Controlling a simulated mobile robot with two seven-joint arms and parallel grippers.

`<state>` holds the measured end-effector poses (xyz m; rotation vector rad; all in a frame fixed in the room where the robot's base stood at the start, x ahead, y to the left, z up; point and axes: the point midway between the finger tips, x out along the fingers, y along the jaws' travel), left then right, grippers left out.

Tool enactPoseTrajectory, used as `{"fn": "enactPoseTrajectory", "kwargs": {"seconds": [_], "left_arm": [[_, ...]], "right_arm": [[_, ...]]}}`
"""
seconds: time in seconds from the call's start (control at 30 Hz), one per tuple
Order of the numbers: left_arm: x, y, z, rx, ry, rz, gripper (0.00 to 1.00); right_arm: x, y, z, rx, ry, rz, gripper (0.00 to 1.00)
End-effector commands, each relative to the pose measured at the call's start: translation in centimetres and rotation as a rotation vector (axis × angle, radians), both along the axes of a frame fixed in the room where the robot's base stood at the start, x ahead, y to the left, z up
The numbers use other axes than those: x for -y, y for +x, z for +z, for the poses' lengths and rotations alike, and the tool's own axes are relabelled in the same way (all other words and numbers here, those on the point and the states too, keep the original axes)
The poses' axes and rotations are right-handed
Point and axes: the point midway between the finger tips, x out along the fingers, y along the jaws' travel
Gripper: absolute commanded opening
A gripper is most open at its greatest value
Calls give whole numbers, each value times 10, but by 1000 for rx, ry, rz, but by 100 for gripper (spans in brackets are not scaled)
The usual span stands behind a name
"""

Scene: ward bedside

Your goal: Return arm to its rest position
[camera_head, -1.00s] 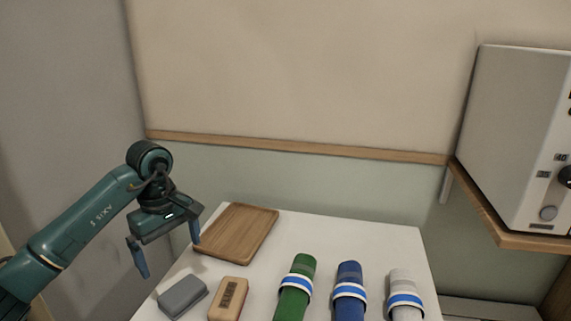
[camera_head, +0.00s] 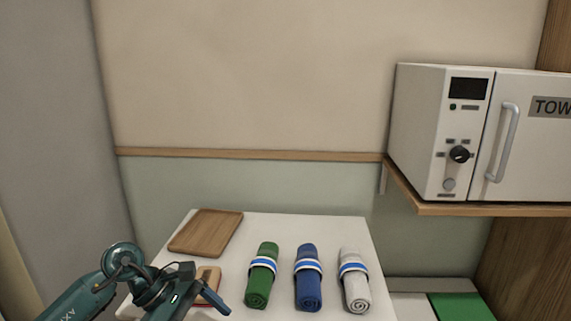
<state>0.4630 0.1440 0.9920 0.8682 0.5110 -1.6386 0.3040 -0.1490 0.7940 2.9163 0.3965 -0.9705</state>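My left arm comes in at the lower left, over the near left corner of the white table (camera_head: 225,296). Its gripper (camera_head: 208,311) is low in the picture. One blue finger shows at the far end of the gripper body, set wide; the other is hidden or cut off by the bottom edge. I see nothing held. The gripper partly covers a tan block (camera_head: 210,276). My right gripper is not in view.
A wooden tray (camera_head: 206,233) lies at the table's back left. Green (camera_head: 262,276), blue (camera_head: 308,277) and white (camera_head: 354,280) rolled towels with striped bands lie to the right. A white towel cabinet (camera_head: 432,135) stands on a wooden shelf (camera_head: 480,209). A green surface (camera_head: 462,306) is lower right.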

Motion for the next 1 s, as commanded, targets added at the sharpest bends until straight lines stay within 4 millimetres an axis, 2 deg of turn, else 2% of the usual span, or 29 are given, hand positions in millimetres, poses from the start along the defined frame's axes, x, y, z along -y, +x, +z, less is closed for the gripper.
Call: {"fn": "enactPoseTrajectory", "kwargs": {"seconds": [0.03, 0.1, 0.2, 0.23, 0.33, 0.4, 0.47, 0.57, 0.6, 0.7, 0.8, 0.9, 1.0], "left_arm": [[33, -17, -4, -91, -164, 61, 100], [72, -33, 4, -252, -413, 190, 100], [104, -43, 26, -552, -758, 417, 100], [107, -44, 31, -656, -856, 492, 100], [101, -36, 38, -1036, -1155, 760, 100], [84, -29, 28, -1328, -1341, 963, 100], [65, -26, 6, -1590, -1483, 1146, 100], [30, -37, -50, -2042, -1688, 1464, 100], [19, -48, -76, 2080, 1648, -1493, 100], [2, -83, -130, 1833, 1332, -1319, 100], [-4, -119, -167, 1645, 1123, -1194, 100], [-6, -145, -187, 1526, 998, -1115, 100], [-6, -158, -197, 1467, 940, -1076, 100]], "right_arm": [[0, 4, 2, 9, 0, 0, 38], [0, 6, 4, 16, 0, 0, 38], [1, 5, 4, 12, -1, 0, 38], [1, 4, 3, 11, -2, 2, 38], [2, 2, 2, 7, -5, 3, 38], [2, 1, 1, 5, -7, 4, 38], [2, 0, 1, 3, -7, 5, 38], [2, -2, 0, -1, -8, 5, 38], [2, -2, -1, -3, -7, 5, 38], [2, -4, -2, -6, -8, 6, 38], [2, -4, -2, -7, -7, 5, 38], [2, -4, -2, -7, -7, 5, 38], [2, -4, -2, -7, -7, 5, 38]]}}
